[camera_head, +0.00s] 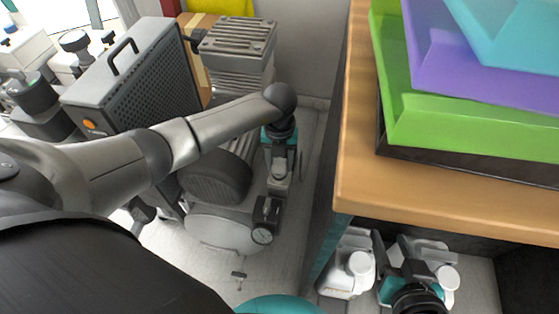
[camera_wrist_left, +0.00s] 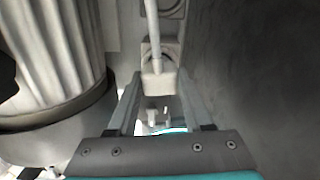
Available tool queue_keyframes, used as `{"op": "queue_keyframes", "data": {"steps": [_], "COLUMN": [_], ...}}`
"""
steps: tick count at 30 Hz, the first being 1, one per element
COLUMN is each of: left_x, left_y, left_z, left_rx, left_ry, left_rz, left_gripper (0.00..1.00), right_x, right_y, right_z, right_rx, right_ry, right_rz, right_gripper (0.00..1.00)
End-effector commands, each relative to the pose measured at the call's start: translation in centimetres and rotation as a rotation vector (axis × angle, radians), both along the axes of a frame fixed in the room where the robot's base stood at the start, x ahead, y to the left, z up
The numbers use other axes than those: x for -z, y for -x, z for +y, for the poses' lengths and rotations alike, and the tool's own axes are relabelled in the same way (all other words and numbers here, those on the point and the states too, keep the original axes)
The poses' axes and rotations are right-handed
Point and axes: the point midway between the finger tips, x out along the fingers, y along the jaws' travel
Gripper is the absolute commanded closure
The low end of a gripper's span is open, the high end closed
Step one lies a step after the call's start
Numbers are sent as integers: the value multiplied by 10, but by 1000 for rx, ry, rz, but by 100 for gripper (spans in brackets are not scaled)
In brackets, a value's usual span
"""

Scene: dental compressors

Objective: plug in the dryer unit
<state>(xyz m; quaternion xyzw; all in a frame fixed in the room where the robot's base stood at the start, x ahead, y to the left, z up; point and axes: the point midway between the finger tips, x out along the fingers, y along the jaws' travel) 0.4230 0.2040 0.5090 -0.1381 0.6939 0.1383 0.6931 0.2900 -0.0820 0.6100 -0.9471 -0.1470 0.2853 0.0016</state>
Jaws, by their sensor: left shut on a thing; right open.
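My left gripper (camera_head: 279,178) reaches down behind the compressor, in the narrow gap by the wall. In the left wrist view its two fingers (camera_wrist_left: 160,100) are shut on a pale grey plug (camera_wrist_left: 157,82), with a light cable (camera_wrist_left: 152,22) running up from it. Pale outlet-like fittings (camera_wrist_left: 172,8) lie beyond the plug. I cannot tell whether the plug touches one. The likely dryer unit, a grey box with a black mesh side and a handle (camera_head: 125,75), stands at the upper left. My right gripper (camera_head: 393,250) is open at the lower right, by the bench.
The compressor has a ribbed head (camera_head: 238,45), a pale tank (camera_head: 222,230) and a gauge (camera_head: 262,236). A wooden bench top (camera_head: 365,185) with stacked coloured trays (camera_head: 450,120) is on the right. White devices (camera_head: 348,268) sit under it.

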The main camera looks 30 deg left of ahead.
Motion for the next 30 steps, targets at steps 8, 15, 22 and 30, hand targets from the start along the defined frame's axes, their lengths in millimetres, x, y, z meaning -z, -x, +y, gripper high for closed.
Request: {"op": "queue_keyframes", "data": {"steps": [8, 15, 22, 30], "left_x": [11, 12, 12, 8], "left_y": [0, 0, 0, 0], "left_z": [0, 0, 0, 0], "left_rx": [1, 1, 0, 0], "left_ry": [0, 0, 0, 0], "left_rz": [0, 0, 0, 0], "left_gripper": [100, 33, 15, 15], "right_x": [8, 9, 9, 6], "right_y": [0, 0, 0, 0], "right_z": [0, 0, 0, 0], "right_rx": [0, 0, 0, 0], "right_ry": [0, 0, 0, 0], "right_rz": [0, 0, 0, 0], "right_gripper": [50, 50, 50, 50]}}
